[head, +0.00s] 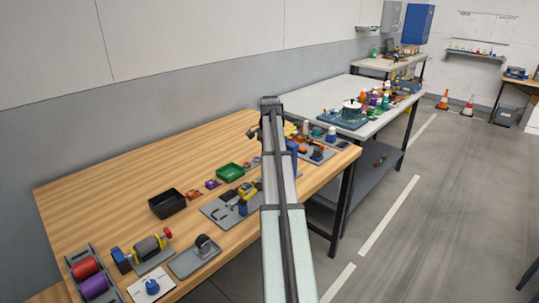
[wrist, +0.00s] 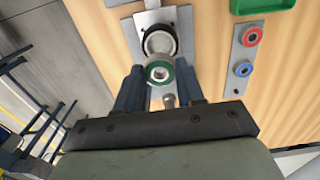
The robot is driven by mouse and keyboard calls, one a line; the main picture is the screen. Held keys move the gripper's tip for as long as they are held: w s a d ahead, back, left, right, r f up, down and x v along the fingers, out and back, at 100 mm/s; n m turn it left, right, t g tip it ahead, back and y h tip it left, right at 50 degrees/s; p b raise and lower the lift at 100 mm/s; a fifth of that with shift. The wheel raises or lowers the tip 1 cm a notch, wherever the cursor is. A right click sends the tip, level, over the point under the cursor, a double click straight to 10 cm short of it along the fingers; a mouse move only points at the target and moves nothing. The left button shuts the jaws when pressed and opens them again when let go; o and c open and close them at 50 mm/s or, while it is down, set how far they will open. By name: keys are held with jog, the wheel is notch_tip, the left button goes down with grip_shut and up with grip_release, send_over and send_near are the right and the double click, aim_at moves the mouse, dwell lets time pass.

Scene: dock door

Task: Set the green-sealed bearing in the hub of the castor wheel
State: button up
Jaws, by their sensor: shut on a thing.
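In the wrist view, my gripper (wrist: 159,78) is shut on the green-sealed bearing (wrist: 158,72), a small metal ring with a green face, held between the two dark fingers. The castor wheel (wrist: 160,41), a black ring with a pale hub, lies just beyond the bearing in the picture, on a light grey plate. The bearing overlaps its near edge in this view and sits off the hub centre. The gap in height between them cannot be told. In the head view, my arm hides the gripper, bearing and wheel.
A red-sealed bearing (wrist: 250,36) and a blue-sealed bearing (wrist: 242,68) sit on a grey strip to the right. A green tray (wrist: 262,5) is at the top right. The wooden table (head: 110,195) also holds a black bin (head: 167,204) and several fixtures.

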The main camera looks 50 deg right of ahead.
jog(key=shift+f, duration=3.05)
jog(key=shift+f, duration=0.1)
jog(key=o, duration=1.1)
jog(key=shift+o, duration=0.2)
jog(key=shift+o, duration=1.1)
notch_tip(320, 180, up, 8)
jog(key=shift+s+f, duration=0.1)
